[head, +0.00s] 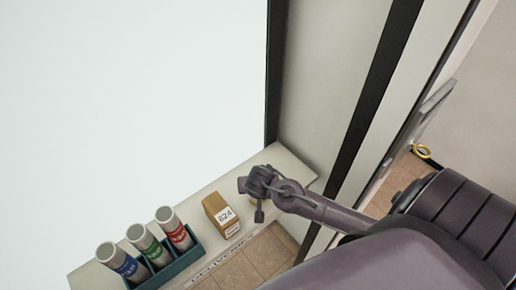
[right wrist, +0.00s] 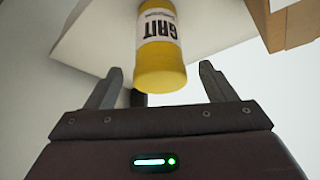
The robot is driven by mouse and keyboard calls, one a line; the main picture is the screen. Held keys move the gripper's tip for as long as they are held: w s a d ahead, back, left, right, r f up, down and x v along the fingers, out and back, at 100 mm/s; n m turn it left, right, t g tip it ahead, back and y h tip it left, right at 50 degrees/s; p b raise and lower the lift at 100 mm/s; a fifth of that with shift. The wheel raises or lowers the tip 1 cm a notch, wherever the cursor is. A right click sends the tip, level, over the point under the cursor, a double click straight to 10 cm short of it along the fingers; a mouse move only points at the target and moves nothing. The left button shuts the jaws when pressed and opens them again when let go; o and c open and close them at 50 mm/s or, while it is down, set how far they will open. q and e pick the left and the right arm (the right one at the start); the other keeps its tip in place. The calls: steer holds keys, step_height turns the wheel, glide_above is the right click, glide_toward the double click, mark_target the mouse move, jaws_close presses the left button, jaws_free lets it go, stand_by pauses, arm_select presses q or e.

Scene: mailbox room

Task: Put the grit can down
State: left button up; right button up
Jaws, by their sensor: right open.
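The grit can (right wrist: 160,52) is yellow with a white label reading GRIT, upside down in the right wrist view. Its far end meets the white shelf surface, and its near yellow end faces my gripper. My right gripper (right wrist: 158,90) is open, with one finger on each side of the can's near end and a visible gap to each. In the head view my right gripper (head: 258,198) is over the right part of the shelf (head: 282,160) and mostly hides the can. My left gripper is not in view.
A cardboard box (head: 222,215) labelled 624 stands on the shelf just left of my right gripper. Further left, a dark green holder (head: 193,252) carries three grey tubes with blue, green and red labels. A wall panel (head: 330,75) rises behind the shelf's right end.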

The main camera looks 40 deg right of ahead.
steer(key=b+v, duration=0.1)
steer(key=v, duration=0.7)
steer(key=shift+f, duration=0.1)
steer(key=s+a+r+n+g+y, duration=0.2)
steer(key=s+a+r+n+y, duration=0.1)
steer(key=s+a+n, duration=0.45)
steer(key=s+d+f+g+b, duration=0.1)
steer(key=s+f+b, duration=0.1)
steer(key=f, duration=1.4)
steer(key=s+f+b, duration=0.1)
steer(key=f+b, duration=0.1)
steer(key=f, duration=1.5)
steer(key=s+d+f+b, duration=0.1)
steer(key=s+f+b, duration=0.1)
steer(key=s+f, duration=0.8)
steer(key=s+d+f+g+b, duration=0.1)
steer(key=s+d+f, duration=0.1)
steer(key=s+f, duration=0.8)
step_height(320, 180, down, 3)
steer(key=shift+d+r+n+b, duration=0.25)
steer(key=shift+d+n+b, duration=0.1)
steer(key=shift+b, duration=0.05)
steer(key=shift+s, duration=0.15)
steer(key=shift+c, duration=0.5)
